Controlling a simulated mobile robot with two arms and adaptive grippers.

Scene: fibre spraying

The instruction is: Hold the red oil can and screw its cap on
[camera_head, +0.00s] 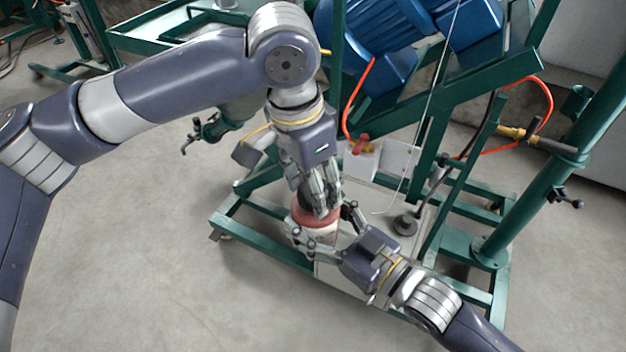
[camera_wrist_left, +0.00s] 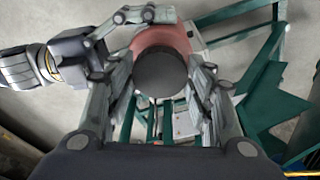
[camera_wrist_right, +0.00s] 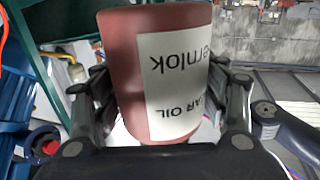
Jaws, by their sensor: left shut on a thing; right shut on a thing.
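The red oil can (camera_head: 303,215) is upright low over the green frame in the head view, partly hidden by my grippers. In the right wrist view the can (camera_wrist_right: 121,75) fills the middle, its white label upside down. My right gripper (camera_wrist_right: 160,92) is shut on the can's body, a finger on each side. The black round cap (camera_wrist_left: 161,74) shows in the left wrist view, in front of the red can (camera_wrist_left: 165,38). My left gripper (camera_wrist_left: 158,82) is shut on the cap, coming from above the can. I cannot tell whether the cap touches the can's neck.
A green metal frame (camera_head: 260,245) stands under and behind the can, with a grey plate in it. A blue motor (camera_head: 385,35) sits above at the back. A red hose (camera_head: 352,105) and a thin cable hang near my left gripper.

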